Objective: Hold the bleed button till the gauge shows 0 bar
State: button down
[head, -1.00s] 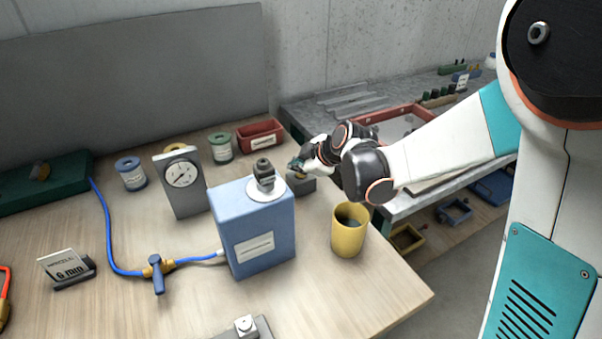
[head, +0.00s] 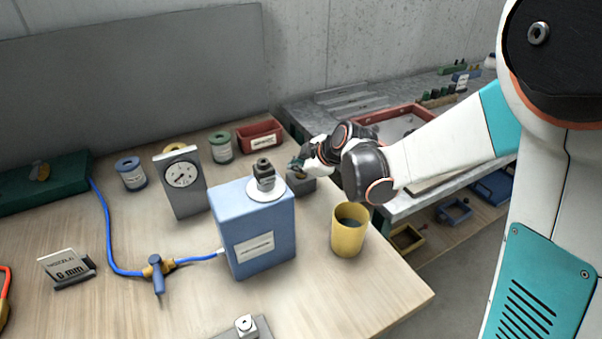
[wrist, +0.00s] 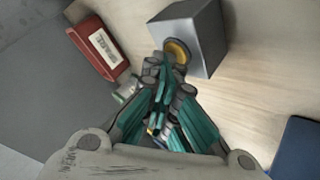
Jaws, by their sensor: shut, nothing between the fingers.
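The bleed button shows in the wrist view as a yellow ring (wrist: 178,50) on the face of a grey box (wrist: 206,38). In the head view the grey box (head: 303,186) stands behind the blue tank, largely hidden under my gripper (head: 296,166). My gripper (wrist: 161,68) is shut and empty. Its fingertips overlap the near edge of the yellow ring in the wrist view; I cannot tell whether they press it. The gauge (head: 181,174) stands upright left of the tank. Its white dial faces the head camera, but the reading is too small to tell.
The blue tank (head: 254,235) and a yellow cup (head: 348,231) stand close in front of the grey box. A red bin (head: 260,135) stands behind it and also shows in the wrist view (wrist: 98,48). A blue hose (head: 106,225) runs to the tank.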

aim_at(299, 176)
jog(key=shift+r, duration=0.1)
dwell(0.7)
jog(key=shift+r+p, duration=0.6)
jog(key=shift+r, duration=0.15)
jog(key=shift+r+p, duration=1.8)
jog(key=shift+r, duration=0.7)
